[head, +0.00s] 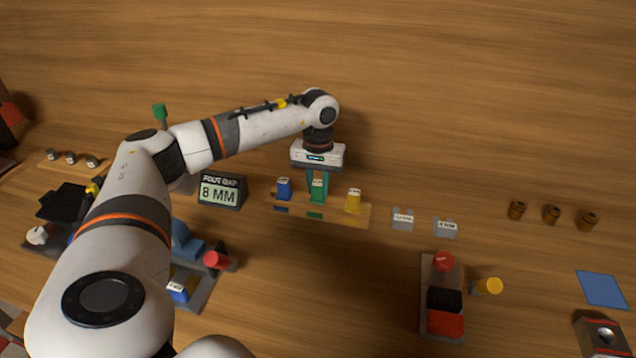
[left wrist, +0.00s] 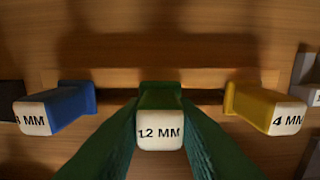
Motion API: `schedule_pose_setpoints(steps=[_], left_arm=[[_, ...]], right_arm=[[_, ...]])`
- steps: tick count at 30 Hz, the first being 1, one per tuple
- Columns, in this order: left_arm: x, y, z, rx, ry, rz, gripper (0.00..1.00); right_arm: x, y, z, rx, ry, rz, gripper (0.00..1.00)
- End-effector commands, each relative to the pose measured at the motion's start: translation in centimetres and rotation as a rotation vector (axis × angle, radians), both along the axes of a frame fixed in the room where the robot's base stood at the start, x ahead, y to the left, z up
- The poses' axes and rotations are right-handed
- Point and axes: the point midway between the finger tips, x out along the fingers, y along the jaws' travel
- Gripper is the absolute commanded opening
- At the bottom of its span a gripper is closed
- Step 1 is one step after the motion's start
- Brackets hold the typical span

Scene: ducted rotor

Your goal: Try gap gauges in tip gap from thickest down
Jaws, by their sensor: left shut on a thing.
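Three gap gauges stand in a row in a wooden rack (head: 335,213). The blue gauge (head: 284,188) is at the left, the green gauge (head: 317,197) in the middle and the yellow gauge (head: 352,200) at the right. My left gripper (head: 318,178) is above the rack, shut on the green gauge. In the left wrist view the green gauge (left wrist: 160,130), labelled 12 MM, is between the fingers, still at the rack. The yellow gauge (left wrist: 268,108) reads 4 MM; the blue gauge's (left wrist: 60,108) number is partly cut off. My arm hides part of the lower left; I cannot make out the rotor's tip gap.
A sign (head: 220,192) reading FOOT GAP 8 MM stands left of the rack. Two grey labelled blocks (head: 403,219) stand right of it. A grey tray (head: 428,270) with red and black blocks, brown cylinders (head: 551,213) and a blue square (head: 602,289) lie further right. The table's far side is clear.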

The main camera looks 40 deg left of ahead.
Motion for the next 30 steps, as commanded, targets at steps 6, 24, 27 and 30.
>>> schedule_pose_setpoints(steps=[6, 24, 27, 30], left_arm=[[0.01, 0.00, -0.37, 0.000, 0.000, 0.000, 0.02], [0.01, 0.00, -0.99, 0.000, 0.000, 0.000, 0.02], [0.01, 0.00, -0.99, 0.000, 0.000, 0.000, 0.02], [0.01, 0.00, -0.99, 0.000, 0.000, 0.000, 0.02]], right_arm=[[-0.01, 0.00, -0.25, 0.000, 0.000, 0.000, 0.36], [-0.03, 0.00, -0.61, 0.000, 0.000, -0.001, 0.36], [-0.03, 0.00, -0.61, 0.000, 0.000, -0.001, 0.36], [-0.02, 0.01, -0.61, 0.000, 0.000, -0.001, 0.36]])
